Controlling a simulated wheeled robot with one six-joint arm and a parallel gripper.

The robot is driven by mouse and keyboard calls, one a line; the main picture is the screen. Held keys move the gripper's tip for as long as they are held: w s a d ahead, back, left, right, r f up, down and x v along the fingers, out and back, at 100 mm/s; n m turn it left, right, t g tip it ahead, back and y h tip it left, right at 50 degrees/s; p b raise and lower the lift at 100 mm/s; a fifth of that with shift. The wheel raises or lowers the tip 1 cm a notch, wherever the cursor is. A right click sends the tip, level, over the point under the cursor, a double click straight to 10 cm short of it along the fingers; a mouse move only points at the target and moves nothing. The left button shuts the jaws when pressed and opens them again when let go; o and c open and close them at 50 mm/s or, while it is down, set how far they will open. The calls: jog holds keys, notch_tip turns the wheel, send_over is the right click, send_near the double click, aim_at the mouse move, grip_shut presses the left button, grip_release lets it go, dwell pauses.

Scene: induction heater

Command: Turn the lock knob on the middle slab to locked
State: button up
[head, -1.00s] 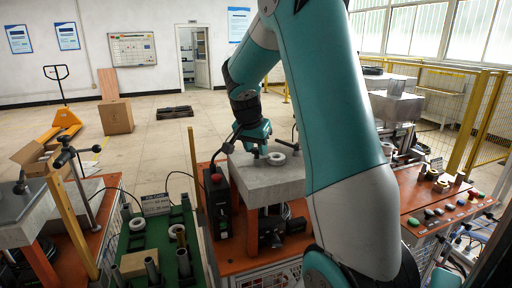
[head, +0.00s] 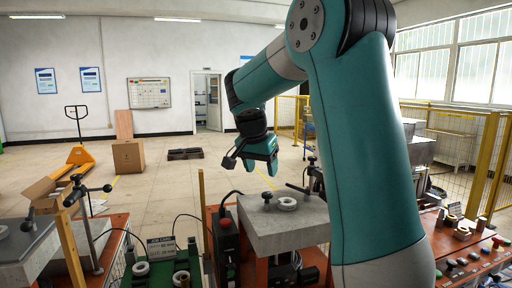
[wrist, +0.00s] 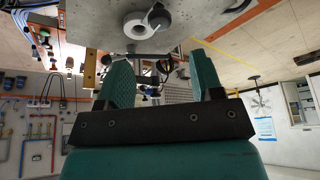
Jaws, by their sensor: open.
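The middle slab (head: 290,237) is a grey block on an orange stand. A small dark lock knob (head: 267,197) stands near its back left, next to a white ring (head: 287,204). My gripper (head: 264,168) is in the air above and behind the knob, apart from it, with its jaws open and empty. In the wrist view, the open green fingers (wrist: 162,72) have nothing between them up close. The slab (wrist: 205,14), the dark knob (wrist: 158,15) and the white ring (wrist: 136,26) show beyond the fingers. I cannot tell the knob's turn angle.
A button panel (head: 470,255) is at right. The air around my gripper is clear.

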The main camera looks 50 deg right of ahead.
jog(key=v, duration=0.8)
jog(key=s+a+f+n+t+y, duration=0.15)
jog(key=a+f+n, duration=0.35)
jog(key=a, duration=0.5)
jog(key=s+a+f+n+y, duration=0.2)
jog(key=a+n, duration=0.5)
jog(key=a, duration=0.2)
jog(key=s+a+f+n+g+y, duration=0.1)
jog(key=s+a+f+n+y, duration=0.1)
jog(key=s+a+n, duration=0.3)
jog(key=s+a+f+n+g+y, duration=0.1)
jog(key=s+a+f+n+y, duration=0.2)
jog(key=s+a, duration=0.7)
jog(key=shift+a+f+n, duration=0.3)
jog(key=shift+f+n, duration=0.15)
jog(key=shift+n, duration=0.75)
jog(key=shift+s+g, duration=0.1)
jog(key=shift+g, duration=0.15)
